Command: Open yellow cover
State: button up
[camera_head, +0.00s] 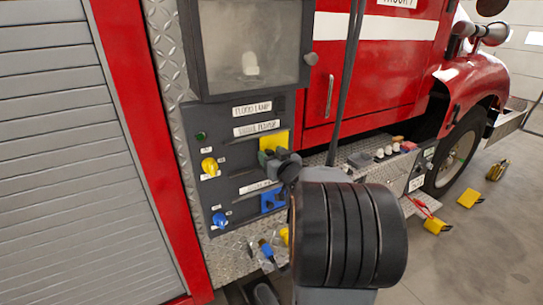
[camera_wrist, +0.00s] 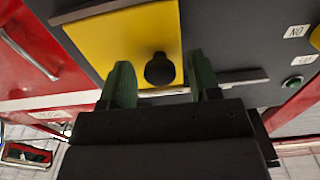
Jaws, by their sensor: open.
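The yellow cover (camera_head: 270,142) is a flat square plate on the dark control panel (camera_head: 227,150), below two white labels. In the wrist view the yellow cover (camera_wrist: 120,40) fills the upper middle and carries a round black knob (camera_wrist: 160,69). It looks closed, lying flat against the panel. My gripper (camera_head: 273,157) is in front of the cover and hides its lower part in the head view. In the wrist view my gripper (camera_wrist: 162,76) has its green fingers apart, one on each side of the knob. A gap shows between the knob and each finger.
A blue cover (camera_head: 271,200) sits below on the same panel. A yellow knob (camera_head: 209,166) and a blue knob (camera_head: 219,219) are to its left. A dark-framed window (camera_head: 250,45) is above. The running board (camera_head: 360,155) with small items lies right.

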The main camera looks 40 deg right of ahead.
grip_shut()
dwell(0.4)
